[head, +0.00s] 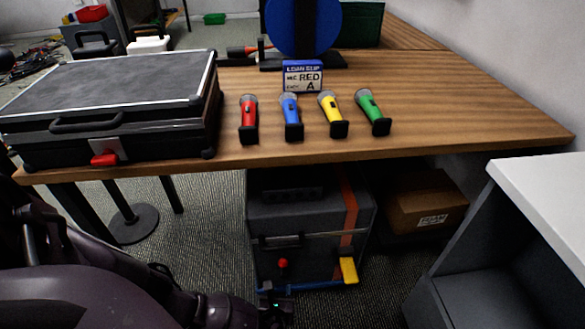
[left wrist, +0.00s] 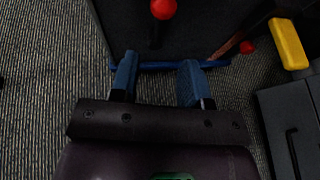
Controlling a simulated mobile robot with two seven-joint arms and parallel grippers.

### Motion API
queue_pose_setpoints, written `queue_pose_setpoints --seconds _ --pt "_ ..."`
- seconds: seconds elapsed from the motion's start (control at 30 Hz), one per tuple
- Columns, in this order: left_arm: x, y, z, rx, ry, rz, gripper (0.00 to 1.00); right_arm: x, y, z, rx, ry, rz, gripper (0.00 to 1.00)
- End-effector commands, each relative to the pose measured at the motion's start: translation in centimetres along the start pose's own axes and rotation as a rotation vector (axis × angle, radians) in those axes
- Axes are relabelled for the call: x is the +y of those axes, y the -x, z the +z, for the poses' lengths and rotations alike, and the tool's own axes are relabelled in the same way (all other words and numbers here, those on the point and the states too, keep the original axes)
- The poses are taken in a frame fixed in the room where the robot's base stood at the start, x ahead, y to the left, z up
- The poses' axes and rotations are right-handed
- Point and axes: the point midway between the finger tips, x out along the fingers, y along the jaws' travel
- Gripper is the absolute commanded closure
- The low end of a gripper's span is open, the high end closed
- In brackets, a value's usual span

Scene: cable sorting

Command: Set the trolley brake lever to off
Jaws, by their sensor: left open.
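A dark grey case-like trolley (head: 300,225) with an orange strap stands on the floor under the table. A red ball knob (head: 283,263) is low on its front; in the left wrist view the red knob (left wrist: 163,9) tops a dark stem. A yellow block-like part (head: 348,270) is at the lower right, also in the left wrist view (left wrist: 288,43). I cannot tell for certain which part is the brake lever. A blue bar (left wrist: 165,66) runs along the trolley's bottom edge. My left gripper (head: 275,303) is open and empty, low in front of the trolley; its fingertips (left wrist: 158,80) are below the knob, apart from it.
The wooden table (head: 430,100) above carries a black case (head: 110,90), several coloured microphones and a loan slip sign (head: 303,77) reading RED A. A cardboard box (head: 427,203) is right of the trolley. A white-topped grey cabinet (head: 545,180) stands at the right.

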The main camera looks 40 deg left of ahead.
Motion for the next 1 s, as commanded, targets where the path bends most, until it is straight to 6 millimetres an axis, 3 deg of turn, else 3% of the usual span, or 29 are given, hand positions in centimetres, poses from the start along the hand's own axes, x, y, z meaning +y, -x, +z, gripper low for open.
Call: queue_pose_setpoints --seconds 0.6,1.0 --pt "0.2 -8.9 -0.5 0.006 -0.002 0.002 0.58 0.1 -0.6 0.7 0.092 -0.031 0.012 0.57" --pt "-0.1 -10.4 0.1 0.002 0.005 0.0 0.58 0.2 -0.5 0.4 0.125 -0.043 0.02 0.57"
